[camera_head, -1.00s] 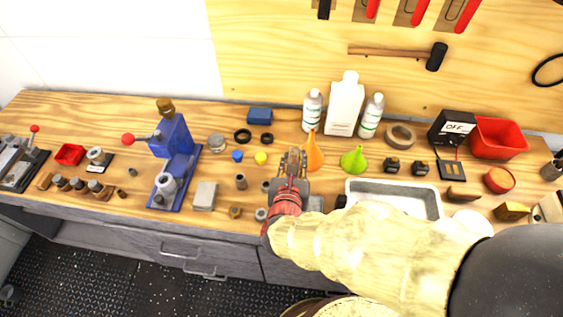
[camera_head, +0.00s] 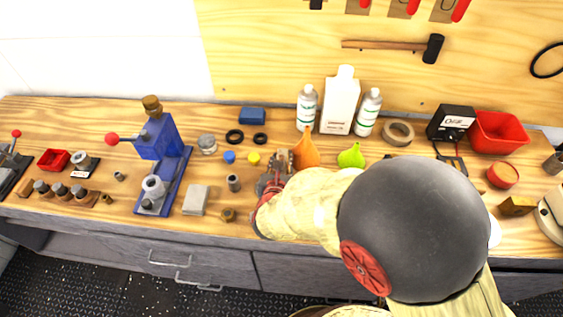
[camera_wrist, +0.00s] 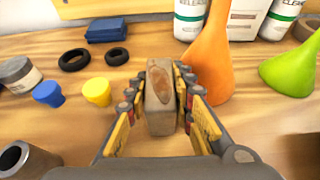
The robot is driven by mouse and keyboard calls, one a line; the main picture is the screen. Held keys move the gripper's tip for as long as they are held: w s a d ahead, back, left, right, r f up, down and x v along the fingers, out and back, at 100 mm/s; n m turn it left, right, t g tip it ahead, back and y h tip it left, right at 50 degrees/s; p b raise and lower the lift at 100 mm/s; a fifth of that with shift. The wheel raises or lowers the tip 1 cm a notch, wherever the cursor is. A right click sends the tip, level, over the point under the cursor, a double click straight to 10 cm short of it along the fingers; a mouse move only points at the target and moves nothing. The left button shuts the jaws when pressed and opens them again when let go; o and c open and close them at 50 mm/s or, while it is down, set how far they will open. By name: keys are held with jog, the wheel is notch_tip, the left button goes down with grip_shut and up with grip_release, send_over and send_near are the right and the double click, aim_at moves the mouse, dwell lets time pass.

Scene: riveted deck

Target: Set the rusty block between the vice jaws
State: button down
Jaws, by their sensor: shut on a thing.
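The rusty block (camera_wrist: 160,101) is a grey-brown upright block with a rust-brown patch on its top face. My gripper (camera_wrist: 159,90) is shut on it, with a finger pad row on each side. In the head view my gripper (camera_head: 274,176) and the block's top (camera_head: 284,158) show just left of the orange funnel; my arm hides part of them. I cannot tell whether the block touches the bench. A grey device with a red-knobbed lever (camera_head: 9,160), cut off at the left edge, may be the vice; its jaws cannot be made out.
The orange funnel (camera_wrist: 207,60) stands close right of the block. Yellow (camera_wrist: 97,91) and blue (camera_wrist: 48,94) plugs and black rings (camera_wrist: 74,60) lie left. A blue press (camera_head: 160,140) and grey block (camera_head: 195,199) stand farther left. My arm covers the bench's right-centre.

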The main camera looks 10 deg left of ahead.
jog(key=shift+r, duration=0.1)
jog(key=c, duration=2)
grip_release()
jog(key=o, duration=0.5)
jog(key=shift+c, duration=0.2)
jog(key=shift+s+r, duration=0.25)
jog(key=p+v, duration=0.4)
jog(key=v, duration=0.7)
jog(key=shift+s, duration=0.25)
jog(key=shift+d, duration=0.1)
